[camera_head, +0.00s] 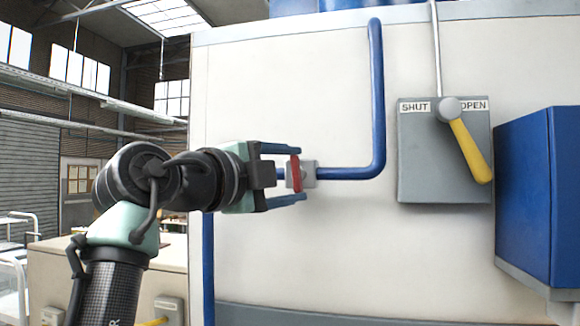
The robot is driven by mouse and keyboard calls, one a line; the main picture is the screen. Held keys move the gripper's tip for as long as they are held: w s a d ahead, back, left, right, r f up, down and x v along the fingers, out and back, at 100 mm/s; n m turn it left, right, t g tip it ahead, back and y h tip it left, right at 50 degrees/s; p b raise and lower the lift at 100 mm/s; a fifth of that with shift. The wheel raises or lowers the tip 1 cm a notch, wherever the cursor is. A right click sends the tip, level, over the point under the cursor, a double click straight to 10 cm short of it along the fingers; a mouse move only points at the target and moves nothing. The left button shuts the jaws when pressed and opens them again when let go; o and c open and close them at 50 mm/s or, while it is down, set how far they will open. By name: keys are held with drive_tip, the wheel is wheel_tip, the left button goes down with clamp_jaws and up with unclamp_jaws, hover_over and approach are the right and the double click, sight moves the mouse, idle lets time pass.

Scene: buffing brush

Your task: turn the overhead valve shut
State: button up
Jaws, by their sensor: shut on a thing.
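A red valve handle (295,174) stands upright in the picture, against a small grey valve body (309,174) on a blue pipe (345,174). The pipe runs right from the valve, then bends upward along the pale wall. My gripper (299,175) reaches in from the left, with one finger above the red handle and one below it, and is shut on it. A grey panel (425,165) to the right has SHUT at its upper left and OPEN at its upper right. Its yellow lever (470,150) slants down and to the right from a grey hub.
A large blue box (540,200) juts out at the right, beside the panel. A thin grey rod (436,45) runs up from the lever hub. The pale wall (300,260) below the valve is bare.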

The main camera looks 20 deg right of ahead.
drive_tip(key=shift+r+m+g, duration=0.1)
drive_tip(key=shift+m+g, duration=0.2)
drive_tip(key=shift+m, duration=0.3)
drive_tip(key=shift+p, duration=0.3)
drive_tip(key=o, duration=1.3)
drive_tip(key=b+v, duration=0.5)
drive_tip(key=v, duration=0.8)
drive_tip(key=shift+s+d+r+b, duration=0.1)
drive_tip(key=shift+r+b, duration=0.05)
drive_tip(key=shift+b, duration=0.2)
